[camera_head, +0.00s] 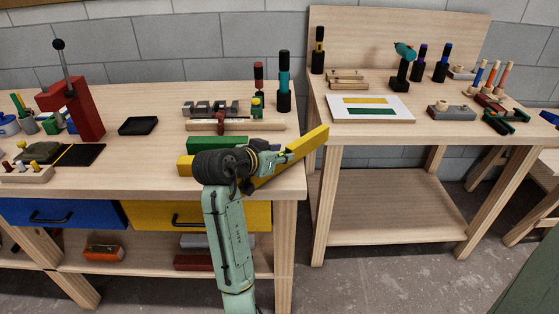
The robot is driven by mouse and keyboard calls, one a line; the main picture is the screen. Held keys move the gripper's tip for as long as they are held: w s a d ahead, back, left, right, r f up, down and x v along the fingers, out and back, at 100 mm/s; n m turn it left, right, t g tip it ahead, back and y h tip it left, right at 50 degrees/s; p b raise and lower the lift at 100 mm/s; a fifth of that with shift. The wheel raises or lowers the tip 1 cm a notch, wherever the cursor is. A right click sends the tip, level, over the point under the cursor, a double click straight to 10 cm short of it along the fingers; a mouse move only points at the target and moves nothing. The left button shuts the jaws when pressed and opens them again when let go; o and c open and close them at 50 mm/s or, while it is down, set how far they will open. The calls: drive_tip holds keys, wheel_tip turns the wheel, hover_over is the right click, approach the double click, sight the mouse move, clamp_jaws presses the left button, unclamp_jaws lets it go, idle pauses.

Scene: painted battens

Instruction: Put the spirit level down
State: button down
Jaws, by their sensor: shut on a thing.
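A long yellow bar (307,143), which I take to be the spirit level, slants up to the right across the right end of the left workbench (130,178). No vials show on it. My gripper (264,164) is shut on this bar; my wrist hides part of the bar and the fingertips hardly show. The bar's far end reaches past the bench's right edge, toward the gap between the benches. I cannot tell its height above the top.
A green batten (217,143) and a yellow block (185,166) lie beside my wrist. Behind are a wooden rail (240,127), a screwdriver (258,77) and a teal-banded tool (284,82). A red press (80,107) stands left. The right bench holds a striped board (371,117).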

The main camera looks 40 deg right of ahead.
drive_tip(key=shift+f, duration=0.2)
drive_tip(key=shift+f, duration=0.1)
drive_tip(key=c, duration=1.2)
unclamp_jaws()
drive_tip(key=b+v, duration=0.2)
drive_tip(key=v, duration=1)
drive_tip(key=shift+b, duration=0.4)
